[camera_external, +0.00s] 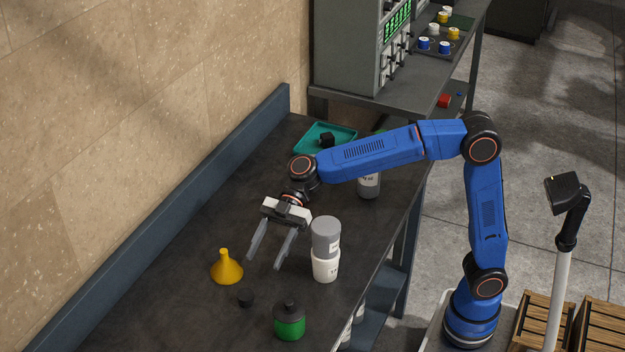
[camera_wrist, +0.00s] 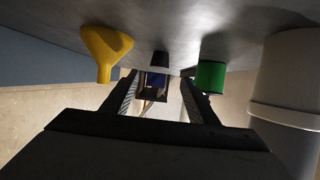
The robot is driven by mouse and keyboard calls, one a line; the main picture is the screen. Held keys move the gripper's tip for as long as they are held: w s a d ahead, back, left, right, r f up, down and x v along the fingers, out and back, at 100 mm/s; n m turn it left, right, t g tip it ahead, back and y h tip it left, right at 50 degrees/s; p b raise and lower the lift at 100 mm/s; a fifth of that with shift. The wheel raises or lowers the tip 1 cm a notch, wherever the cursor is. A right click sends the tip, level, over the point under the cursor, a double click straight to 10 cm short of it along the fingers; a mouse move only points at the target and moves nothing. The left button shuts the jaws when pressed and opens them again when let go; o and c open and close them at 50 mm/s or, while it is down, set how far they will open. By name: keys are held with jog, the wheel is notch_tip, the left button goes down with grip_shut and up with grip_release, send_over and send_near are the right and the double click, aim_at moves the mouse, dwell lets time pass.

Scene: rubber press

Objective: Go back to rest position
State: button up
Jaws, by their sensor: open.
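My gripper (camera_external: 267,251) is open and empty above the dark workbench (camera_external: 185,265). Its two fingers also show in the wrist view (camera_wrist: 158,82), apart, with nothing between them. A grey container on a white container (camera_external: 325,266) stands just right of the gripper. A yellow funnel (camera_external: 227,269) stands on the bench beyond the fingertips, to the left. A small black cap (camera_external: 246,299) and a green jar with a dark top (camera_external: 289,325) are near the front. In the wrist view, the yellow funnel (camera_wrist: 106,48) is left of the fingers and the green jar (camera_wrist: 211,76) right.
A teal tray (camera_external: 312,142) with a black object lies at the back of the bench. A grey bottle (camera_external: 369,186) stands below my forearm. A grey machine (camera_external: 350,50) is at the back. The bench's left middle is clear, beside the wall.

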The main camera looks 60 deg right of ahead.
jog(key=shift+d+r, duration=0.2)
jog(key=shift+d, duration=0.2)
jog(key=shift+d, duration=0.1)
jog(key=s+d+m+h, duration=0.1)
jog(key=s+d+m, duration=0.1)
jog(key=d, duration=0.2)
jog(key=s+d+r+m+t, duration=0.1)
jog(key=s+d+m, duration=0.1)
jog(key=d, duration=0.3)
jog(key=s+d+m+t+h, duration=0.1)
jog(key=s+d+m, duration=0.1)
jog(key=s+d, duration=0.1)
jog(key=shift+s+d+r+h, duration=0.25)
jog(key=shift+s+d+h, duration=0.1)
jog(key=shift+d, duration=0.3)
jog(key=s+d+f+n+g+h, duration=0.1)
jog(key=s+d+g, duration=0.35)
jog(key=s, duration=0.85)
jog(key=s+d+f+n+g+h, duration=0.1)
jog(key=s+d, duration=0.6)
jog(key=s, duration=0.6)
jog(key=w+d+f+m+t+h, duration=0.1)
jog(key=d+f+m+t+h, duration=0.3)
jog(key=d, duration=0.9)
jog(key=d+f+m+t+h, duration=0.4)
jog(key=d+f+m, duration=0.6)
jog(key=d+f, duration=0.3)
notch_tip(320, 180, down, 2)
jog(key=shift+w+f+h, duration=0.1)
jog(key=shift+w+h, duration=0.25)
